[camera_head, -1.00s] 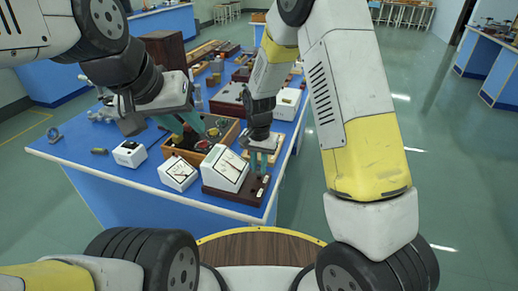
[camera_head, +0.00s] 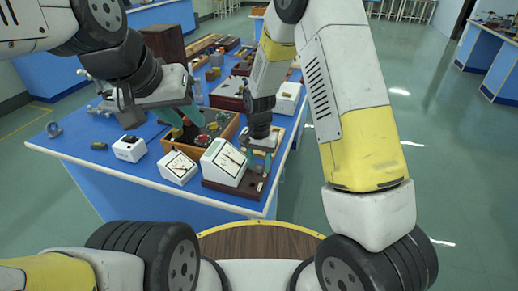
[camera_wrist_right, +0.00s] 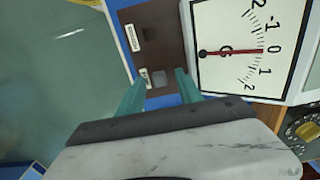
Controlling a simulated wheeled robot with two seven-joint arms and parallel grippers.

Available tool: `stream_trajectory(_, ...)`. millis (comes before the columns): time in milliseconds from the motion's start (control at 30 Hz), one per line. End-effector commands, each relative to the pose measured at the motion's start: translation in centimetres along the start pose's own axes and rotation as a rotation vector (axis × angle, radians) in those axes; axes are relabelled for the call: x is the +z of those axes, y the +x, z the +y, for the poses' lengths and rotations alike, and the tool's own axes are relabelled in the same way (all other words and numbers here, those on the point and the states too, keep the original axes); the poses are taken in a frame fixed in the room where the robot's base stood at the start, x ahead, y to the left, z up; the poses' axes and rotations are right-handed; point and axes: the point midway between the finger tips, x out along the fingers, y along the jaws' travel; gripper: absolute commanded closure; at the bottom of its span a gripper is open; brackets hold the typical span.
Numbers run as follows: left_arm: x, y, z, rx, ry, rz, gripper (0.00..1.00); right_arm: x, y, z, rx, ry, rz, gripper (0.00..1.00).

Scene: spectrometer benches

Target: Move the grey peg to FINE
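The grey peg (camera_wrist_right: 158,78) shows in the right wrist view as a small grey block in the brown base (camera_wrist_right: 160,50), beside a pale label (camera_wrist_right: 143,75) too small to read. A dark square hole (camera_wrist_right: 148,34) lies further along the base, next to another pale label (camera_wrist_right: 132,37). My right gripper (camera_wrist_right: 160,76) is open, with its teal fingertips on either side of the peg and gaps showing. In the head view my right gripper (camera_head: 259,160) is over the base (camera_head: 235,190), right of its meter. My left gripper (camera_head: 187,127) is over the wooden tray, its fingers apart.
The white dial meter (camera_head: 224,160) stands close left of my right gripper. Another white meter (camera_head: 177,168) and a small white box (camera_head: 129,149) stand further left. The wooden tray (camera_head: 228,131) with several small parts lies behind. The blue bench's (camera_head: 110,172) right edge is close.

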Motion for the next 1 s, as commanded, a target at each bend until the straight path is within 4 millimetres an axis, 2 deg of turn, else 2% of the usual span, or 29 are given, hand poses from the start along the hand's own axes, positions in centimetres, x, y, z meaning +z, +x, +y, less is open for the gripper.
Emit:
stream_trajectory(167,0.0,0.0,0.0,0.000,0.000,0.000,0.67,0.0,-0.1,0.0,0.000,0.000,0.000,0.57)
stream_trajectory(267,0.0,0.0,0.0,0.000,0.000,0.000,0.67,-0.1,-0.9,-0.1,-0.002,0.000,0.002,0.57)
stream_trajectory(500,0.0,0.0,0.0,0.000,0.000,0.000,0.67,-0.1,-4.9,-0.1,-0.003,0.000,0.003,0.57)
stream_trajectory(700,0.0,0.0,0.0,0.000,0.000,0.000,0.67,-0.1,-7.3,-0.1,-0.001,0.000,0.002,0.57)
stream_trajectory(1000,0.0,0.0,0.0,0.000,0.000,0.000,0.67,0.0,-7.9,0.0,-0.001,0.000,0.000,0.57)
